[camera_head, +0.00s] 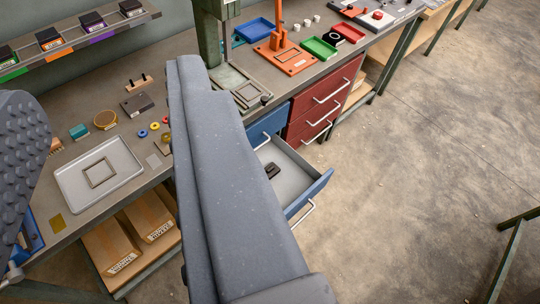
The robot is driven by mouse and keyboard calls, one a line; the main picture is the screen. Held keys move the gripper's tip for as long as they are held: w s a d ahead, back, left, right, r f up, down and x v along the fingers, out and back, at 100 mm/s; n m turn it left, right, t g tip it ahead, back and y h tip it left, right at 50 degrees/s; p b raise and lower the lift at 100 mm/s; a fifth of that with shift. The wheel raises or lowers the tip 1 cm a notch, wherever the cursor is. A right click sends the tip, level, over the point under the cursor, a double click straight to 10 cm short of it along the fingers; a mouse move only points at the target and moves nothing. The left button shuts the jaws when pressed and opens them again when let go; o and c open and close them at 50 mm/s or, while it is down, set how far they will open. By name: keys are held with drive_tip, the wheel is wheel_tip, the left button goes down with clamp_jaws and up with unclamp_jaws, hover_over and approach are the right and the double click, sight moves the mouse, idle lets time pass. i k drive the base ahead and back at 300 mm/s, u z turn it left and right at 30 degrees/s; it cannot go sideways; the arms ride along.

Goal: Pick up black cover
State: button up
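I cannot tell for certain which thing is the black cover. A small black object (272,170) lies inside the open blue-fronted drawer (303,178), right of the large grey arm link, which I take to be mine. A flat dark block (137,104) lies on the workbench at left. Several black box-like items, such as this one (92,21), stand on the wall shelf at upper left, above coloured labels. My gripper is not visible in this view, so its state and its place relative to these things do not show.
A grey tray (72,185) with a square frame (100,173) sits on the bench at left. A green press column (208,38), an orange fixture (285,60) and a blue bin (254,30) stand farther back. Red drawers (322,100) are shut. Floor at right is clear.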

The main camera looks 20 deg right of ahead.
sight(272, 170)
drive_tip(key=i, duration=0.95)
drive_tip(key=u, duration=0.05)
